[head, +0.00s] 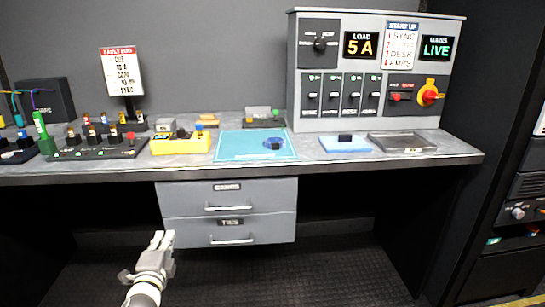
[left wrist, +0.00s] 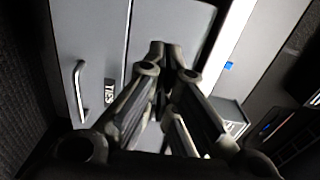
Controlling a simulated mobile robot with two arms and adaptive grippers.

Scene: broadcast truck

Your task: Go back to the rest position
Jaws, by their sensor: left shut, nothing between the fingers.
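My left gripper (head: 162,240) is shut and empty in the lower left of the head view. It is in front of the drawer unit (head: 200,213), below the desk top. The left wrist view also shows my left gripper (left wrist: 170,50), its fingers together with nothing between them. Behind it there are grey drawer fronts, one with a metal handle (left wrist: 79,90). Whether the fingers touch the drawer front cannot be told. My right gripper is not in view.
The desk (head: 300,148) carries a control panel (head: 375,125) at right, a teal mat (head: 235,153), a yellow box (head: 180,146), a blue pad (head: 345,147) and a grey tray (head: 402,148). Both drawers look shut. An equipment rack (head: 520,187) stands at right. The floor (head: 330,265) in front looks clear.

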